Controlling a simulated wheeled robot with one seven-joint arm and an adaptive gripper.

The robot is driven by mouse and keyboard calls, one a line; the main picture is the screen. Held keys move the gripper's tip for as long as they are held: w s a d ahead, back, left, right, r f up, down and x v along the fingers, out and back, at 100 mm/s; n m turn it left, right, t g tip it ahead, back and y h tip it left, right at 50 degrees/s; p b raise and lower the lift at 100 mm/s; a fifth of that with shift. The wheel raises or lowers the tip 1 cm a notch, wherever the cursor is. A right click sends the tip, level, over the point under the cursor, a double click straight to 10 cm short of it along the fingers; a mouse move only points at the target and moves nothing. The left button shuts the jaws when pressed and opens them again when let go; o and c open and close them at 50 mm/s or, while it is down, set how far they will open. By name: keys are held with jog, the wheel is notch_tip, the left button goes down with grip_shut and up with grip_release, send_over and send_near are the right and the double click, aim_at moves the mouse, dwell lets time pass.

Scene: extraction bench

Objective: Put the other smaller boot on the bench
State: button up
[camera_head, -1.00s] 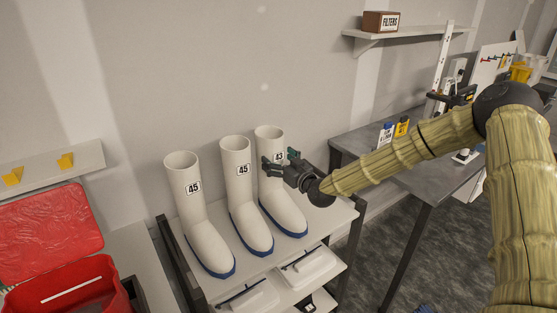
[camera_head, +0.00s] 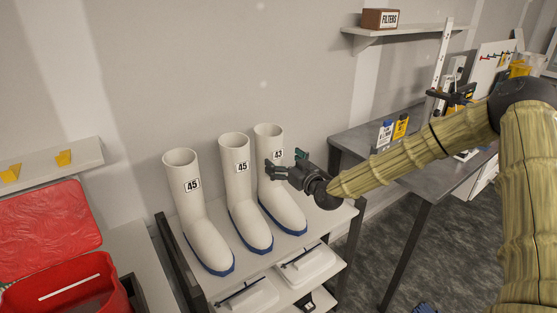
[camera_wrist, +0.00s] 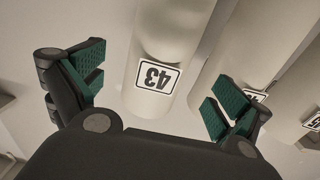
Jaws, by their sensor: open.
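Three white boots with blue soles stand upright in a row on the rack's top shelf (camera_head: 212,287). The right boot (camera_head: 283,206) is labelled 43. The middle boot (camera_head: 246,215) and the left boot (camera_head: 199,226) are labelled 45. My gripper (camera_head: 285,164) is open and empty at the shaft of the 43 boot, on its right side. In the wrist view the 43 boot (camera_wrist: 172,35) lies ahead, between the open green-padded fingers (camera_wrist: 160,95). The middle boot (camera_wrist: 240,60) shows just beyond the right finger. I cannot tell whether the fingers touch either boot.
White trays (camera_head: 305,265) lie on the lower shelf. A red open box (camera_head: 75,290) stands at the left. A grey workbench (camera_head: 425,170) with small bottles (camera_head: 400,125) is at the right. A wall shelf holds a filters box (camera_head: 380,19).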

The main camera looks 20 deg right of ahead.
jog(key=b+v, duration=0.2)
jog(key=v, duration=0.7)
